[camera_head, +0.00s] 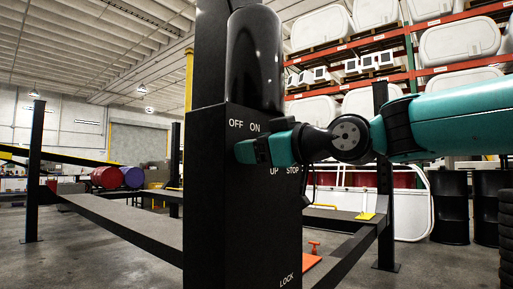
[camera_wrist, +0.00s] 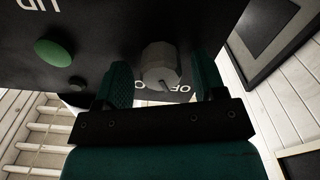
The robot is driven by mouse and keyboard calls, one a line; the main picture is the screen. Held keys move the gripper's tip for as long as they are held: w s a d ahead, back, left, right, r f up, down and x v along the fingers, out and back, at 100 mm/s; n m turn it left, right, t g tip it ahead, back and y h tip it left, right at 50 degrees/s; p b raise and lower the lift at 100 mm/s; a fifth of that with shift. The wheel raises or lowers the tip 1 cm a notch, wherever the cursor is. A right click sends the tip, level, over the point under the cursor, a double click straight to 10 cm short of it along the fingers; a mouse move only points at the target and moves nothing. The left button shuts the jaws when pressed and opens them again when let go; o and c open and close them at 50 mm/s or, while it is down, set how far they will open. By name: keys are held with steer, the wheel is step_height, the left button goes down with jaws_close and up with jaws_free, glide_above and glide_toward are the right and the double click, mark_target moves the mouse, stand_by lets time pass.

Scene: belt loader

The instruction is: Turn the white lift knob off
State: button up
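The white lift knob (camera_wrist: 160,66) sticks out of the black control box in the wrist view. In the head view my gripper hides it, just below the OFF and ON labels. My gripper (camera_head: 256,150) is at the face of the control box (camera_head: 243,220). In the wrist view its two green fingers stand on either side of the knob, with a small gap showing on each side. It looks open and not clamped on the knob. A dark pointer line shows on the knob's face, near the OFF lettering.
A green button (camera_wrist: 55,53) and a smaller dark button (camera_wrist: 77,83) sit on the box beside the knob. UP, STOP and LOCK labels are lower on the box. A black cylinder (camera_head: 254,60) is mounted above. Lift ramps and posts stand behind.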

stand_by(0.3)
steer(key=b+v, duration=0.3)
steer(key=v, duration=1.4)
steer(key=shift+s+d, duration=0.15)
steer(key=s+a+f+m+g+h, duration=0.1)
steer(key=s+f+m+g+h, duration=0.25)
steer(key=f, duration=0.95)
steer(key=s+a+f+m+g+h, duration=0.1)
steer(key=s+f+m+g+h, duration=0.25)
steer(key=f, duration=0.95)
steer(key=s+d+f+g+h, duration=0.3)
steer(key=s+f+g, duration=0.1)
steer(key=s+f, duration=0.55)
step_height(320, 180, up, 18)
steer(key=p, duration=1.7)
steer(key=shift+s+d+f, duration=0.2)
steer(key=shift+s+d, duration=0.05)
steer(key=shift+s, duration=0.25)
